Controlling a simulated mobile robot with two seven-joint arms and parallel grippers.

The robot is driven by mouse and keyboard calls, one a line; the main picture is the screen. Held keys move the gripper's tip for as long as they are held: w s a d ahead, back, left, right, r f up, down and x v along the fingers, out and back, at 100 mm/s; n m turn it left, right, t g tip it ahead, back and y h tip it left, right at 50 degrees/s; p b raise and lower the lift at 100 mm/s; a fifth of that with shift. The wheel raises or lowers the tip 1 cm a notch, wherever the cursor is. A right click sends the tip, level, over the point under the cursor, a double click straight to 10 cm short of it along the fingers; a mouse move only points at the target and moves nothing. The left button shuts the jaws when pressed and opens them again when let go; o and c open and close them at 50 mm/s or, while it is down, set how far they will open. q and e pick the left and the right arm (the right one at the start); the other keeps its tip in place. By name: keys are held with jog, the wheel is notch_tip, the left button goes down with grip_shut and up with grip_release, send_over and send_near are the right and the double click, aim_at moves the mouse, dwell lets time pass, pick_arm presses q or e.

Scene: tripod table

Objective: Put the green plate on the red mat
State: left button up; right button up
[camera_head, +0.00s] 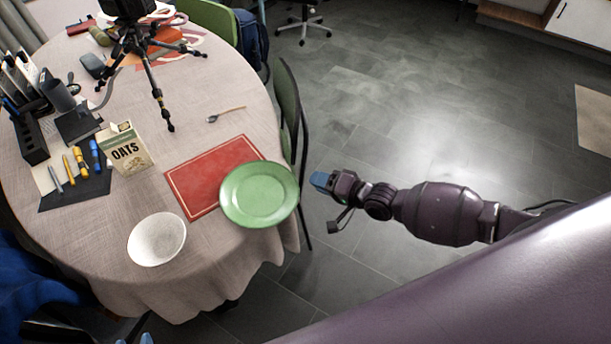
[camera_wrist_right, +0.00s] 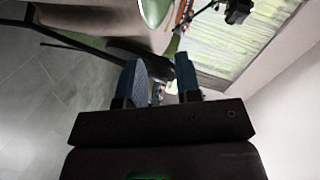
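The green plate (camera_head: 259,193) is at the table's right edge. It covers the right end of the red mat (camera_head: 205,180) and extends past it; I cannot tell whether it lies flat. The plate also shows at the top of the right wrist view (camera_wrist_right: 155,9). My right gripper (camera_head: 321,181) is to the right of the plate, apart from it and beyond the table edge. Its blue fingers stand apart with nothing between them in the right wrist view (camera_wrist_right: 165,80). Two blue tips at the bottom edge of the head view look like my left gripper (camera_head: 133,341), spaced apart; the rest is hidden.
A white bowl (camera_head: 157,239) stands left of the plate, and an oats carton (camera_head: 126,149) stands left of the mat. A tripod (camera_head: 150,60) is at the back. A green chair (camera_head: 287,105) is close to the table's right edge.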

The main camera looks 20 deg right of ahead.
pick_arm(q)
jog(key=shift+w+r, duration=0.35)
jog(key=shift+r, duration=0.15)
pick_arm(e)
jog(key=shift+v, duration=2.15)
